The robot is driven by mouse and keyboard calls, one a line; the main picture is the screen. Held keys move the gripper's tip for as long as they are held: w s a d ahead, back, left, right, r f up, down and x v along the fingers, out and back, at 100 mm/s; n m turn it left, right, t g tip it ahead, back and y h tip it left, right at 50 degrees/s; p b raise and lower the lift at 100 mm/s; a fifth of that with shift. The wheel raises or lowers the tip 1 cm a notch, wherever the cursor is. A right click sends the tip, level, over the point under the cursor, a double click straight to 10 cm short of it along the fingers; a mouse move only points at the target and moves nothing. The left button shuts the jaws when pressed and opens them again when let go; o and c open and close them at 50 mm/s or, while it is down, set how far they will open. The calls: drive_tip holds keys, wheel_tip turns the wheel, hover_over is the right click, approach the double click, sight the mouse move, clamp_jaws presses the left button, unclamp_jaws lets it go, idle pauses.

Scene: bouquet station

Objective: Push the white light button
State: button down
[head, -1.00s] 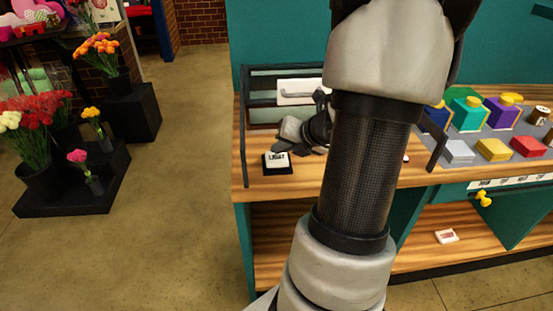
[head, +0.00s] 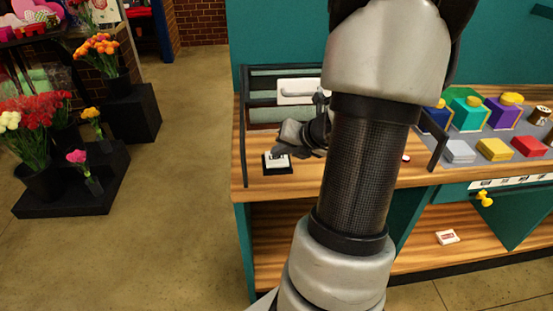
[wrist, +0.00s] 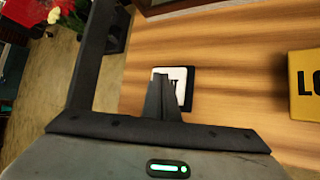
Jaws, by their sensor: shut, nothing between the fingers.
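The white light button (head: 278,166) sits on a black base on the wooden counter, near its left end. My gripper (head: 280,150) is shut and empty, with its tips right over the button and covering part of its label. In the wrist view the white button (wrist: 181,76) shows just beyond the shut fingers (wrist: 161,90), which hide its left and lower part. I cannot tell whether the tips touch the button.
A drawer front with a handle (head: 297,92) stands behind the button. A black upright frame (head: 243,130) is on the left. A yellow lettered block (wrist: 305,85) shows in the wrist view. Colored boxes (head: 494,149) are on the right. Much of the counter is hidden by my arm.

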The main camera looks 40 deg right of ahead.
sight(279, 160)
drive_tip(key=shift+f, duration=0.1)
idle(0.3)
drive_tip(key=shift+r+p, duration=0.6)
drive_tip(key=shift+r, duration=0.1)
wheel_tip(279, 160, up, 6)
drive_tip(key=p, duration=0.6)
drive_tip(key=shift+a, duration=0.1)
